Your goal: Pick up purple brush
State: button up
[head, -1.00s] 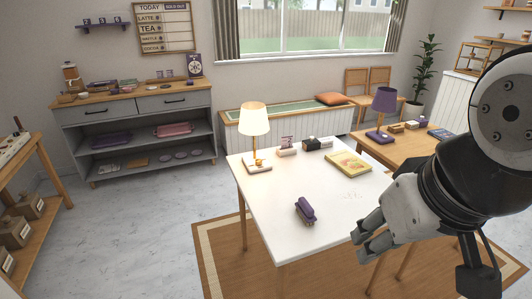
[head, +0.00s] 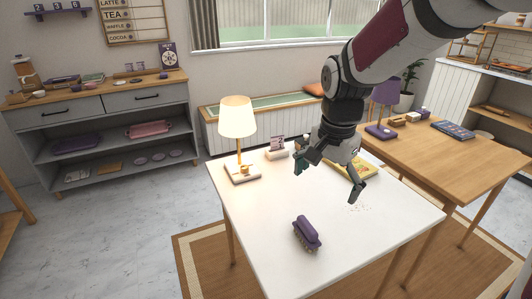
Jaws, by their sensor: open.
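The purple brush (head: 307,234) lies on the white table (head: 268,240) near its front, with its bristles showing along the lower left side. My gripper (head: 328,188) is open and empty. It hangs above the table, up and to the right of the brush in the head view, and is apart from it. The gripper covers part of a yellow book (head: 358,171) on the table.
A lit lamp (head: 237,128) stands at the table's back left, beside a small card stand (head: 277,150). A wooden table (head: 453,152) with a purple lamp (head: 384,105) adjoins on the right. The white tabletop around the brush is clear, apart from crumbs to its right.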

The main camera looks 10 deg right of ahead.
aim_at(306, 225)
jog(key=w+f+m+b, duration=0.1)
jog(key=w+f, duration=0.1)
jog(key=f, duration=0.4)
jog(key=w+f+m+g, duration=0.1)
jog(key=w+f, duration=0.2)
jog(key=f, duration=0.4)
jog(key=w+f+m+b, duration=0.1)
jog(key=w+f+m, duration=0.1)
jog(key=f, duration=0.4)
jog(key=shift+w+a+f+b, duration=0.15)
jog(key=shift+w+f+b, duration=0.05)
jog(key=shift+f+b, duration=0.15)
jog(key=shift+d+f, duration=0.2)
jog(key=shift+f, duration=2.95)
jog(key=c, duration=0.9)
